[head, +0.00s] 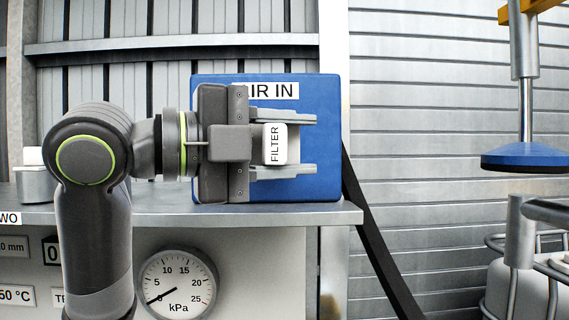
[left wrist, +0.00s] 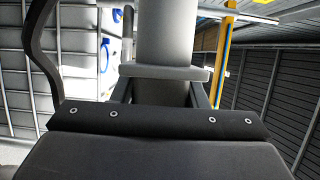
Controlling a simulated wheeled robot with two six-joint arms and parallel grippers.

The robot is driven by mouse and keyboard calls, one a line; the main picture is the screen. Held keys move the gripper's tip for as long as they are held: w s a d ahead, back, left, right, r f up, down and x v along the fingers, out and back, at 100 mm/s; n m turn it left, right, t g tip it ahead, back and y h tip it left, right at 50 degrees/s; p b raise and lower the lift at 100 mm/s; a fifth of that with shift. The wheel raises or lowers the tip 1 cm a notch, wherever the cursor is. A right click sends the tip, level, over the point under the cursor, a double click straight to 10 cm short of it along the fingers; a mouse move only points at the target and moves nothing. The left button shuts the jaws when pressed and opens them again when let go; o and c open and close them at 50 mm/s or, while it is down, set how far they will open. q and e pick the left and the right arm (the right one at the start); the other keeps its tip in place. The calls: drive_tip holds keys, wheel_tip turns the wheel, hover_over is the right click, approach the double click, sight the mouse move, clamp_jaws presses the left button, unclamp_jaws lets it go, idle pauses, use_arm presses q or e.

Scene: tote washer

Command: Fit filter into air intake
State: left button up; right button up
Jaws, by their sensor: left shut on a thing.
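The filter (head: 274,144) shows as a white block labelled FILTER between the fingers of my left gripper (head: 285,144). The gripper is shut on it and points right. In the left wrist view, a pale grey cylinder with a flange (left wrist: 165,73), seemingly the filter, stands between the fingers. The air intake is a blue box (head: 325,135) marked AIR IN, on a grey shelf. The gripper and filter are in front of it and hide much of its face, including any opening. I cannot tell whether the filter touches the box. My right gripper is not in view.
The grey shelf (head: 300,212) carries the box; a kPa gauge (head: 178,285) is below it. A blue disc on a rod (head: 525,156) hangs at the right, above a wire rack (head: 550,290). A dark slanted bar (head: 375,235) runs down right of the shelf.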

sight(256, 143)
use_arm(q)
drive_tip(key=v, duration=0.2)
drive_tip(key=shift+s+a+r, duration=0.15)
drive_tip(key=shift+a+r, duration=0.05)
drive_tip(key=shift+a, duration=0.05)
drive_tip(key=shift+d, duration=0.15)
drive_tip(key=shift+w+d, duration=0.4)
drive_tip(key=shift+d, duration=0.05)
drive_tip(key=shift+w+a, duration=0.1)
drive_tip(key=shift+w, duration=0.35)
drive_tip(key=shift+w+a, duration=0.2)
drive_tip(key=shift+w, duration=0.25)
drive_tip(key=shift+w+d+p, duration=0.15)
drive_tip(key=shift+w+p, duration=0.2)
drive_tip(key=shift+w, duration=0.95)
drive_tip(key=shift+w+p, duration=0.3)
drive_tip(key=shift+w, duration=0.3)
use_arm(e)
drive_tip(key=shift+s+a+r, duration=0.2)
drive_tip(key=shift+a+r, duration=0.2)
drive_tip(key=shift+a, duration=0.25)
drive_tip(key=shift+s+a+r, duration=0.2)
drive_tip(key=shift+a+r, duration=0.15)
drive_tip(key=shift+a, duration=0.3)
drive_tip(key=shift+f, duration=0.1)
